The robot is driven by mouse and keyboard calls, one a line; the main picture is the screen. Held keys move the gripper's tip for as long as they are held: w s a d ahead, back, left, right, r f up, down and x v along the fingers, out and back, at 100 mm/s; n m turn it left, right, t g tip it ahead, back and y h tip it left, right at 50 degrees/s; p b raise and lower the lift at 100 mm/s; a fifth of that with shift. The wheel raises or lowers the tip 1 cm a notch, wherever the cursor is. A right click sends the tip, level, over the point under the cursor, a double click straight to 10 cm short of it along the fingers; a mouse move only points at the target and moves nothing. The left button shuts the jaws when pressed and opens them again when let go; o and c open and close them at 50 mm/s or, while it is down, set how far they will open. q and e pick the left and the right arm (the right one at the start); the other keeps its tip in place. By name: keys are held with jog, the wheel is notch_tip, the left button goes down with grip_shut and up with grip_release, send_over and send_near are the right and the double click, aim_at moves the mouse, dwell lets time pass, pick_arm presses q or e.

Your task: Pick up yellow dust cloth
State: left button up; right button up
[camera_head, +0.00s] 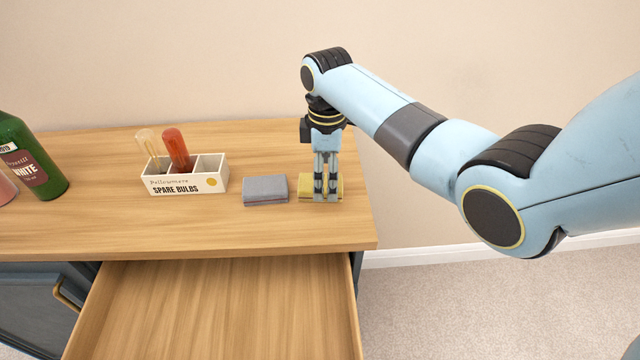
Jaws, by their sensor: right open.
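The yellow dust cloth (306,188) is a small folded pad on the wooden cabinet top, near its right end. My right gripper (326,196) points down directly over it. Its fingers cover the middle of the cloth, and yellow shows on both sides of them. The jaws are open, with the fingertips at about the cloth's height. I cannot tell whether they touch it. A grey folded cloth (265,189) lies just left of the yellow one. My left gripper is not in view.
A white "SPARE BULBS" box (190,186) with two bulbs in it stands left of the cloths. A green bottle (38,165) stands at the far left. An empty open drawer (215,310) juts out below the top. A wall is behind.

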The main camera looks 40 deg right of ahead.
jog(key=shift+f, duration=0.85)
jog(key=shift+s, duration=0.1)
jog(key=shift+c, duration=1.7)
jog(key=c, duration=0.7)
jog(key=shift+c, duration=1.1)
